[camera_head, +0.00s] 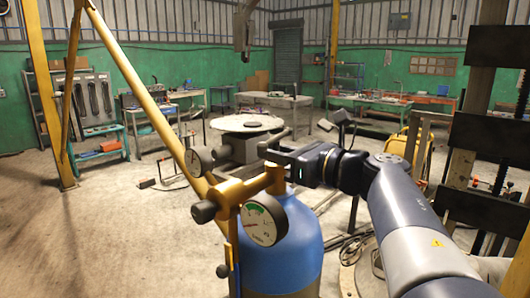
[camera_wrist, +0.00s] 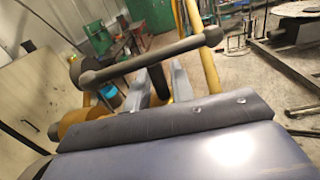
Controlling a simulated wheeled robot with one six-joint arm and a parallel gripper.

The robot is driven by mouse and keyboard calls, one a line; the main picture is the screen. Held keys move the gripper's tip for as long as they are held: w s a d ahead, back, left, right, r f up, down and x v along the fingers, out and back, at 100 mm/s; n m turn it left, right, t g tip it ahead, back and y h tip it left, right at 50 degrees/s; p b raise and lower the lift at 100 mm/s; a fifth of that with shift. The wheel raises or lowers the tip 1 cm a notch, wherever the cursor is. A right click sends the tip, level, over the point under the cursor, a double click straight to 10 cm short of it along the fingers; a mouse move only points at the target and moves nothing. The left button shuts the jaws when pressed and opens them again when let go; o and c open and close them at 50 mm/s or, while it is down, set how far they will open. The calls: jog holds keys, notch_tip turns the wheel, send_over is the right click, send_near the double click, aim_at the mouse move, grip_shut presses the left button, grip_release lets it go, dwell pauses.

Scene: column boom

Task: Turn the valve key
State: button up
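The valve key in the wrist view is a dark grey bar (camera_wrist: 150,60) with rounded ends. It lies crosswise over my gripper's two light grey fingers (camera_wrist: 160,80). A dark stem shows between the fingers, which stand apart on either side of it; contact is not clear. In the head view my gripper (camera_head: 283,154) is at the top of the brass valve (camera_head: 240,187), from the right. The valve sits on a blue gas cylinder (camera_head: 290,240) and carries a round white gauge (camera_head: 263,222). The key is hard to separate from my dark gripper there.
A second gauge (camera_head: 196,162) sits left of the valve, near a slanted yellow boom pole (camera_head: 140,90). A round-topped table (camera_head: 247,123) stands behind the cylinder. The floor at the left is open.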

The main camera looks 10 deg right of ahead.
grip_shut()
jog(key=shift+f+h+b, duration=0.1)
jog(key=shift+h+b, duration=0.2)
jog(key=shift+b, duration=0.05)
jog(key=shift+a+m+t+b, duration=0.1)
jog(key=shift+m+t+b, duration=0.25)
jog(key=shift+m+t, duration=0.05)
jog(key=shift+m+t+h+b, duration=0.35)
jog(key=shift+m+t+h, duration=0.55)
jog(key=shift+h, duration=0.7)
jog(key=shift+o, duration=1)
grip_release()
